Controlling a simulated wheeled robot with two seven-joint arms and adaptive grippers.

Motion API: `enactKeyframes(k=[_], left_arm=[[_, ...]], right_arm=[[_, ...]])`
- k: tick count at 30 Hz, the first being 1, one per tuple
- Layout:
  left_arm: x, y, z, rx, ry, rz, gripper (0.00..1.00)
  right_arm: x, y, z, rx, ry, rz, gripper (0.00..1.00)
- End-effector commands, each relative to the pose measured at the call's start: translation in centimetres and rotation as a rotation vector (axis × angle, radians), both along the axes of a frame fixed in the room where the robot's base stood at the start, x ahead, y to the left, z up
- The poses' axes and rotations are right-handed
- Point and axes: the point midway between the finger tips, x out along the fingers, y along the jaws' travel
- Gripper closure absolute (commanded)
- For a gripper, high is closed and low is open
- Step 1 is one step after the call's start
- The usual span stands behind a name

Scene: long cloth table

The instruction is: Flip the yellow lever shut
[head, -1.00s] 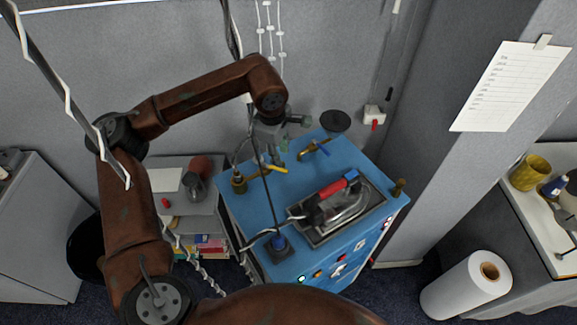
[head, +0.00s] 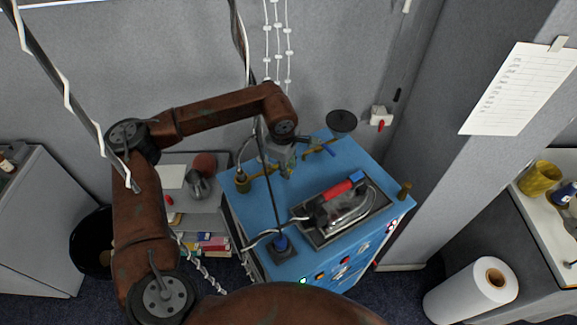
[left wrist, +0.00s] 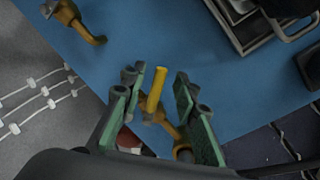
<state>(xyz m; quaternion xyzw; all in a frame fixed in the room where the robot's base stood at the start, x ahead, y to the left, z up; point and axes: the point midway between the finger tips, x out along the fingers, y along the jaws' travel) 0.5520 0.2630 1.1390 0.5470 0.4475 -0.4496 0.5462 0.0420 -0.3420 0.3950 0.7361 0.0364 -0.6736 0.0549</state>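The yellow lever (left wrist: 157,88) is on a brass valve (left wrist: 172,128) at the edge of the blue table top. In the left wrist view it stands between the two green-padded fingers of my left gripper (left wrist: 161,82). The fingers are apart, with a gap visible on each side of the lever. In the head view my left gripper (head: 285,163) is low over the back of the blue top and hides most of the lever. The brass valve (head: 241,182) shows to its left. My right gripper is not in view.
An iron (head: 345,208) lies on a metal tray in front. A black disc (head: 341,121) stands behind. A thin dark pole (head: 270,205) rises from a blue-topped base on the top.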

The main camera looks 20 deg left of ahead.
Motion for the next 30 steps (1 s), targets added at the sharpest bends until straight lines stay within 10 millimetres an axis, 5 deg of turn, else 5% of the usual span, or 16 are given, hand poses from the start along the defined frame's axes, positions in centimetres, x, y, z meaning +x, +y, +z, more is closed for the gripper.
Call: enactKeyframes(k=[4,16,30], left_arm=[[-0.01,0.01,-0.01,0.000,0.000,0.000,0.72],[-0.01,0.03,0.01,0.001,0.000,0.000,1.00],[-0.01,0.04,0.02,0.001,0.001,0.001,1.00]], right_arm=[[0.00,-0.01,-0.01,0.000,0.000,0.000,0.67],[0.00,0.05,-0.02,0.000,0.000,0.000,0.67],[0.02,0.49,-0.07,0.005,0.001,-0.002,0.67]])
